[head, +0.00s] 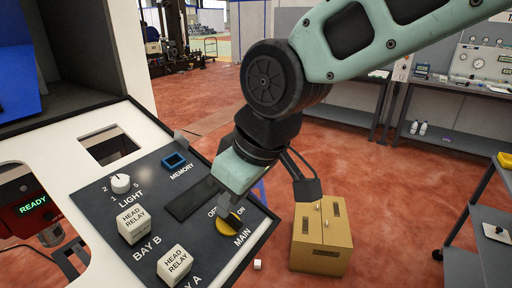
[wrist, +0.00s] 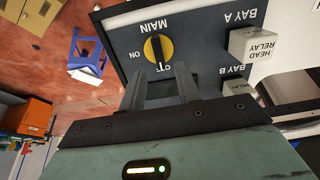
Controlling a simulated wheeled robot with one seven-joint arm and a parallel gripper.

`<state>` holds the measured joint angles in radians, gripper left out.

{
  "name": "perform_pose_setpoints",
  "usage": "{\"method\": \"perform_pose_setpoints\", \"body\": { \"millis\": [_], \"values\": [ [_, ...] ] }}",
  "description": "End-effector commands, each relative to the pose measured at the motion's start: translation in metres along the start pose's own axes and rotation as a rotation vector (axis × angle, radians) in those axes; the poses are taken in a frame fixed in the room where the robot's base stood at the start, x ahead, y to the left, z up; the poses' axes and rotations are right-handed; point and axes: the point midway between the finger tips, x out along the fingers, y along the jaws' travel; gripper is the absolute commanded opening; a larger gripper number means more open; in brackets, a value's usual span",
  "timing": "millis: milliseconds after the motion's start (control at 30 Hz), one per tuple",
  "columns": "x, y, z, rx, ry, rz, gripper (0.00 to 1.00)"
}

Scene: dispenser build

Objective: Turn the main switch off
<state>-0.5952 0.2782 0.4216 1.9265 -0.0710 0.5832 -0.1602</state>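The main switch is a round yellow dial with a black bar knob, on the dark panel (head: 150,215). In the wrist view the main switch (wrist: 159,49) shows whole, upside down, with the knob's bar in line with the OFF label and not the ON label. In the head view the main switch (head: 230,224) is partly hidden by my gripper (head: 226,203). In the wrist view my gripper (wrist: 159,68) is open, its two fingers apart and empty. The fingertips are close to the switch, either side of the OFF label; I cannot tell whether they touch the panel.
Two white head relay blocks (head: 132,223) and (head: 174,265) and a light knob (head: 120,183) stand on the panel left of the switch. A blue memory socket (head: 174,160) is behind. A cardboard box (head: 321,240) sits on the floor to the right.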

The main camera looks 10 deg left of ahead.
Motion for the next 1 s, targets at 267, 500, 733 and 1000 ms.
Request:
{"method": "perform_pose_setpoints", "body": {
  "millis": [267, 500, 733, 1000],
  "values": [
    [-0.067, 0.001, 0.0, 0.0, 0.007, 0.005, 0.33],
    [-0.114, 0.0, 0.0, -0.001, 0.004, 0.002, 0.33],
    [-0.134, 0.0, 0.0, 0.0, 0.001, 0.001, 0.33],
    [-0.136, 0.0, 0.0, -0.001, 0.0, 0.0, 0.33]
  ]
}}
